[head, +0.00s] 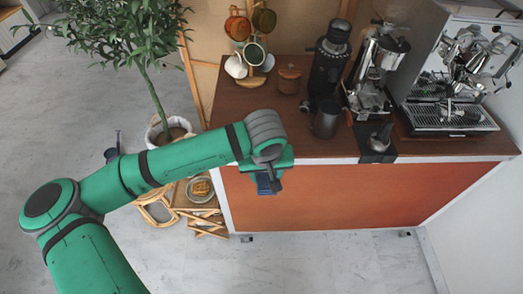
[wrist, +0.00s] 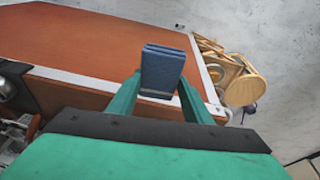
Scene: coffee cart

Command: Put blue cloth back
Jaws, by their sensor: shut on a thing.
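The blue cloth (wrist: 163,72) is a folded dark blue block between the fingertips of my gripper (wrist: 158,88) in the wrist view. My gripper is shut on it. In the head view the cloth (head: 266,184) hangs below my gripper (head: 268,176), in front of the cart's orange front panel (head: 340,195). The cloth is held off the countertop, and I cannot tell its exact distance from the panel. My arm hides part of the counter's left front edge.
The brown countertop (head: 300,146) bears a grinder (head: 328,60), a dark canister (head: 326,122), an espresso machine (head: 450,117), a mug tree and a wooden-lidded jar (head: 289,79). A potted plant (head: 160,130) and wooden stool (head: 200,215) with a glass dish (head: 200,189) stand left. Floor in front is clear.

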